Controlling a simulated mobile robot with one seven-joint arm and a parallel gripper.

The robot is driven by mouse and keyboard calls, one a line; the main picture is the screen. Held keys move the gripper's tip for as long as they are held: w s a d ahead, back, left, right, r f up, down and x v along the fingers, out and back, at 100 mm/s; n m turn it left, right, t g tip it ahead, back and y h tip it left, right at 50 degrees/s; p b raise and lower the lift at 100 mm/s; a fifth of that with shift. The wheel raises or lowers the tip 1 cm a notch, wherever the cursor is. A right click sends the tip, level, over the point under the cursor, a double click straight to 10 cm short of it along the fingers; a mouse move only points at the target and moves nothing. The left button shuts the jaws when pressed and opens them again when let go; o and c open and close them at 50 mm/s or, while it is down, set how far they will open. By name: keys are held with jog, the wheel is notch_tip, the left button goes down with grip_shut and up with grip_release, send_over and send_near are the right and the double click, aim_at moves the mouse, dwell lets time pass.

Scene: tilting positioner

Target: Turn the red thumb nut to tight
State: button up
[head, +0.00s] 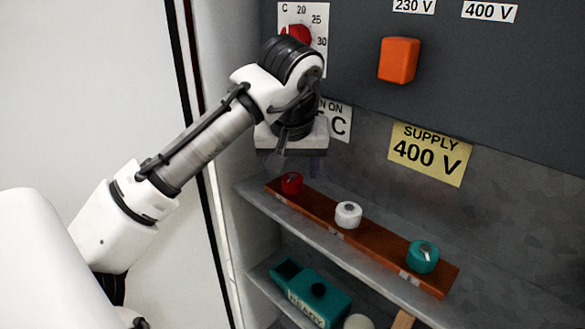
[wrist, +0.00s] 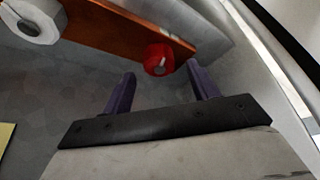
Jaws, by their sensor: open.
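The red thumb nut (head: 291,183) sits at the left end of a brown wooden strip (head: 383,238) on a grey shelf. In the wrist view the red nut (wrist: 157,58) lies just beyond my fingertips, in the gap between them and nearer the right finger in height. A small pale mark shows on its face. My gripper (wrist: 162,76) is open and empty, with two purple fingers apart. In the head view my gripper (head: 300,165) hangs close above the red nut, partly hidden by my wrist. Contact with the nut cannot be seen.
A white nut (head: 348,213) and a teal nut (head: 423,256) sit further right on the strip. A teal box marked READY (head: 318,296) is on the shelf below. A yellow SUPPLY 400 V label (head: 430,153), an orange switch (head: 399,60) and a red dial (head: 298,35) are on the panel.

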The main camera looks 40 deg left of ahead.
jog(key=shift+x, duration=1.35)
jog(key=c, duration=1)
